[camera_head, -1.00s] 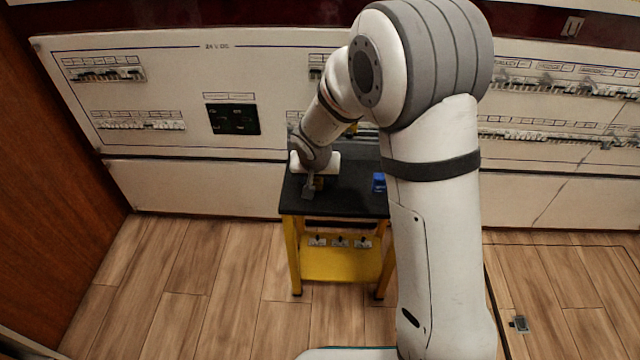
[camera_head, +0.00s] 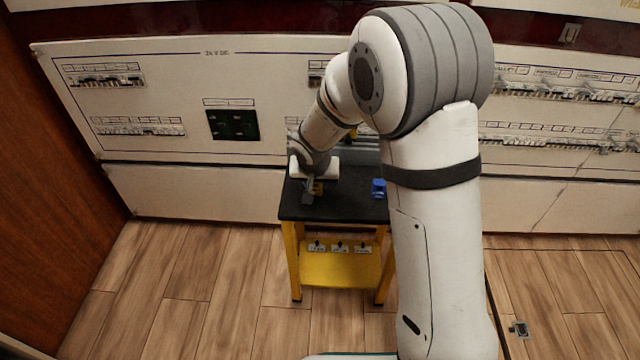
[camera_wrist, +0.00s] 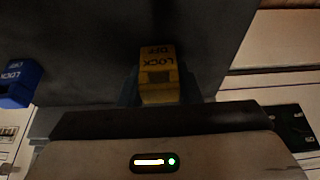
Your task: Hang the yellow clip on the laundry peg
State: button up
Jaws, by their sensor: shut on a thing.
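The yellow clip (camera_wrist: 158,75), marked "LOCK OFF", is between the fingers of my gripper (camera_wrist: 160,95) in the wrist view. My gripper is shut on it. In the head view my gripper (camera_head: 312,192) is over the left part of the black cart top, with a small bit of yellow showing at its fingers. Whether the clip touches the top is hard to tell. Three small pegs with white labels (camera_head: 340,248) are in a row on the cart's yellow front, below and in front of my gripper. The labels are too small to read, so I cannot tell which is the laundry peg.
A blue clip (camera_head: 378,188) stands on the right of the black cart top (camera_head: 345,209); it also shows at the left of the wrist view (camera_wrist: 18,84). A wall panel (camera_head: 190,185) with breaker rows is behind. The wooden floor (camera_head: 215,270) before the cart is clear.

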notch_tip(320, 180, up, 10)
jog(key=p, duration=0.4)
jog(key=shift+f, duration=0.1)
